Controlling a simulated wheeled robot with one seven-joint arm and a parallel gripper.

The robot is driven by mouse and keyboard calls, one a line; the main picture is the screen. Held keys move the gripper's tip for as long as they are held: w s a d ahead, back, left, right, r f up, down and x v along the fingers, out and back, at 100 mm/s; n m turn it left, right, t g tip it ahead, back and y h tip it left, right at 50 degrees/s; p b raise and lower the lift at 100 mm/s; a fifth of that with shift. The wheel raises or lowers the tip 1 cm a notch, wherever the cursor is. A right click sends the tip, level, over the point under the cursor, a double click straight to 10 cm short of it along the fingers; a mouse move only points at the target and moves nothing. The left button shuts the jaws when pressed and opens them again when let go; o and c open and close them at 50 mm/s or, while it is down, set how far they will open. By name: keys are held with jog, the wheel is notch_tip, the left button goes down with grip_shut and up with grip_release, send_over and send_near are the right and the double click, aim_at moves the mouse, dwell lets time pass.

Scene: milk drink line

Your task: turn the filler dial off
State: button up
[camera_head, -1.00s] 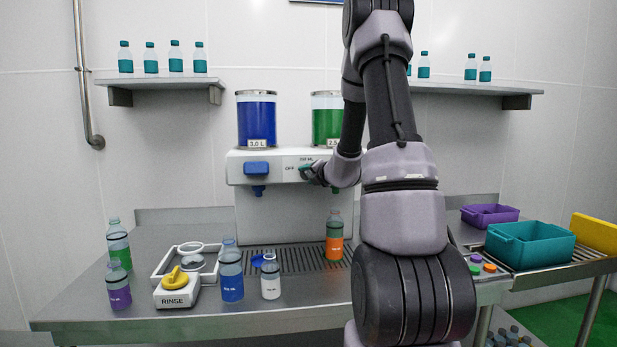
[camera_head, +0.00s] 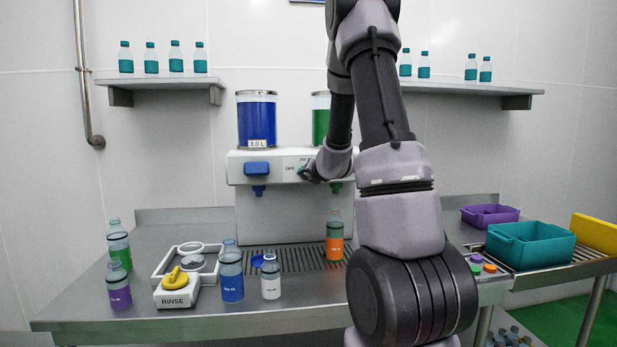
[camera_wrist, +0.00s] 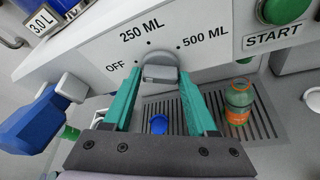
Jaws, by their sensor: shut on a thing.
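The filler dial (camera_wrist: 160,66) is a grey knob on the white filler panel, with OFF, 250 ML and 500 ML printed around it. My gripper (camera_wrist: 159,82) has its teal fingers on either side of the knob, shut on it. I cannot clearly tell which mark the knob points to. In the head view my gripper (camera_head: 308,172) is at the front of the white filler machine (camera_head: 275,215), beside the OFF label. My arm hides the right part of the machine.
A bottle with an orange label (camera_head: 335,248) stands on the drip grate (camera_head: 290,262). A green START button (camera_wrist: 284,10) is right of the dial. A blue nozzle lever (camera_wrist: 35,118) is to the left. Several bottles and a RINSE box (camera_head: 174,300) stand on the counter.

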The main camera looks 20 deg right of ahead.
jog(key=o, duration=1.3)
jog(key=shift+c, duration=0.2)
jog(key=d+v, duration=0.1)
jog(key=v, duration=0.9)
jog(key=shift+s+a+r, duration=0.15)
jog(key=shift+s+a, duration=0.25)
jog(key=shift+a, duration=0.1)
